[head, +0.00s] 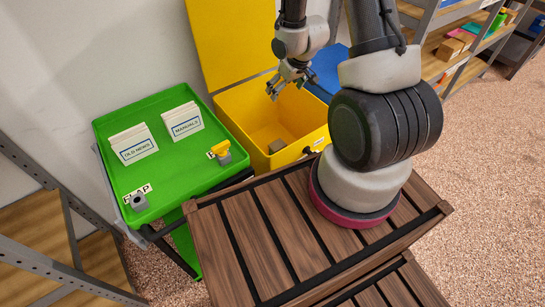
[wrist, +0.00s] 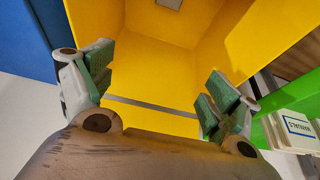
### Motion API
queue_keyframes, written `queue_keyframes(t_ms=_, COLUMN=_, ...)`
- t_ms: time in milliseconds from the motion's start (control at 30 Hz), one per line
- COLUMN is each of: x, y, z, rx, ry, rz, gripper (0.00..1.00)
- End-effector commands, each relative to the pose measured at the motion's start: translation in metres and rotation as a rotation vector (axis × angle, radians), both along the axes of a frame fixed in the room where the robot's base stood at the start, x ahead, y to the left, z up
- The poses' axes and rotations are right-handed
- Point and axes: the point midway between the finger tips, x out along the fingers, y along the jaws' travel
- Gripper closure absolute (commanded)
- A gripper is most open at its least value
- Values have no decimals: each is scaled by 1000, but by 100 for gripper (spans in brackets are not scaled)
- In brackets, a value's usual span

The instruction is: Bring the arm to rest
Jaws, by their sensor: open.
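My gripper (head: 288,86) hangs from my arm above the open yellow chest (head: 238,103), near its back, apart from its walls. In the wrist view, my gripper (wrist: 160,92) has its green-padded fingers spread wide with nothing between them. The yellow chest interior (wrist: 150,85) fills the space beyond them. A small brown-grey block (head: 277,146) lies on the chest floor toward the front. A greyish patch (wrist: 170,3) at the top edge of the wrist view may be this block. My arm is bent, with its forearm reaching down over the chest.
The chest's raised lid (head: 230,40) stands behind my gripper. A blue surface (head: 330,68) is to the right. Metal shelves (head: 460,45) stand at the right.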

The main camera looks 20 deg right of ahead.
Motion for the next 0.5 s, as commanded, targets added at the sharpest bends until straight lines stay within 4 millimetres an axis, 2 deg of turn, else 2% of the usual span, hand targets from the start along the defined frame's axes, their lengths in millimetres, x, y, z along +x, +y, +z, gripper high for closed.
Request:
queue_keyframes(t_ms=100, x=-7, y=-2, z=18, rx=-1, ry=-2, rz=0, gripper=11)
queue_keyframes(t_ms=200, x=-11, y=-3, z=27, rx=0, ry=-1, rz=-1, gripper=11)
queue_keyframes(t_ms=500, x=-14, y=-3, z=32, rx=0, ry=1, rz=-1, gripper=11)
